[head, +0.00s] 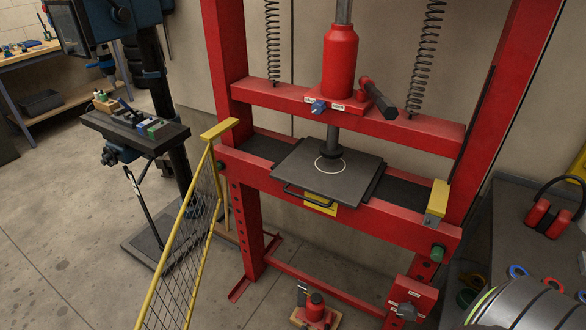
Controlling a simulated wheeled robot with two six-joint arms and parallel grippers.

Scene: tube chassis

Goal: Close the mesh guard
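The mesh guard (187,245) is a yellow frame with wire mesh at the left side of the red press (340,190). It stands swung open, angled out toward me from the left upright, with its near lower end cut off by the bottom picture edge. A yellow bar (219,129) sits at its top by the left upright. A yellow block with a grey lower part (437,201) is on the right upright. The press front is uncovered, with a dark plate (327,172) under the ram. Neither gripper shows in the head view.
A drill press table (135,128) with small items stands left of the guard. At right, a dark bench holds red ear defenders (552,216) and tape rolls. A small red jack (316,308) sits low in front of the press. Floor at left is mostly clear.

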